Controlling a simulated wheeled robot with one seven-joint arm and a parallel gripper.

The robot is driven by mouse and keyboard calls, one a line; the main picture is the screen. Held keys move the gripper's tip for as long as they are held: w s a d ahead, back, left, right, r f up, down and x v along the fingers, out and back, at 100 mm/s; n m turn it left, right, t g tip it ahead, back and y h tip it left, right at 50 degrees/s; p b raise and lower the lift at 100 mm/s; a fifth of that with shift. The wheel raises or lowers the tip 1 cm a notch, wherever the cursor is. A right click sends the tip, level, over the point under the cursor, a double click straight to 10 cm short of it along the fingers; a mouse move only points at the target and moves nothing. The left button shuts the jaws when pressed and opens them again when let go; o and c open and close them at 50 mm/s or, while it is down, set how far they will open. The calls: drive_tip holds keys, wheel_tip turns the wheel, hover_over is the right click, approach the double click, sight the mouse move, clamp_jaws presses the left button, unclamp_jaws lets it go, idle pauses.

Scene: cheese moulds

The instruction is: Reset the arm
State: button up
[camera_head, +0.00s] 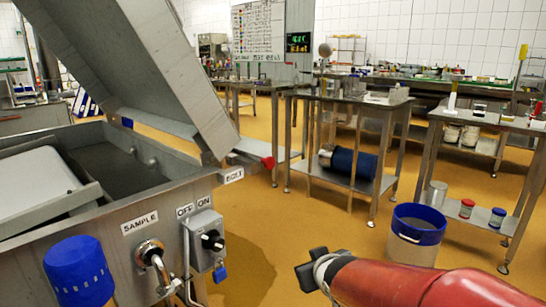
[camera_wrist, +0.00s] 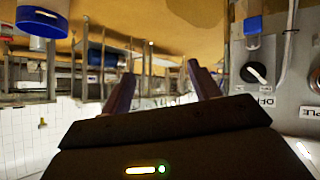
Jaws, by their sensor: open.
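My gripper (camera_head: 308,266) is at the bottom centre of the head view, at the end of my red arm that comes in from the lower right. It is out in the air to the right of the steel vat's switch box (camera_head: 206,238). In the wrist view, which is upside down, my gripper's two fingers (camera_wrist: 162,72) stand apart with nothing between them. The switch box, with its black knob (camera_wrist: 257,73), is to the right of the fingers there. My gripper touches nothing that I can see.
The steel vat (camera_head: 170,199) has its lid (camera_head: 150,75) raised. A sample tap (camera_head: 152,256) sticks out of its front. A blue-rimmed bucket (camera_head: 414,252) stands on the floor beyond my arm. Steel tables (camera_head: 345,98) stand behind. The yellow floor between vat and bucket is clear.

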drive_tip(key=s+d+r+m+g, duration=0.1)
drive_tip(key=s+d+m+g, duration=0.1)
drive_tip(key=s, duration=0.9)
drive_tip(key=s+d+r+m+g+h+p, duration=0.1)
drive_tip(key=s+d+r+m+g, duration=0.1)
drive_tip(key=s, duration=0.9)
drive_tip(key=shift+s+d+r+g, duration=0.25)
drive_tip(key=shift+d+g, duration=0.25)
drive_tip(key=shift+d, duration=0.5)
drive_tip(key=shift+r, duration=0.1)
drive_tip(key=shift+c, duration=0.2)
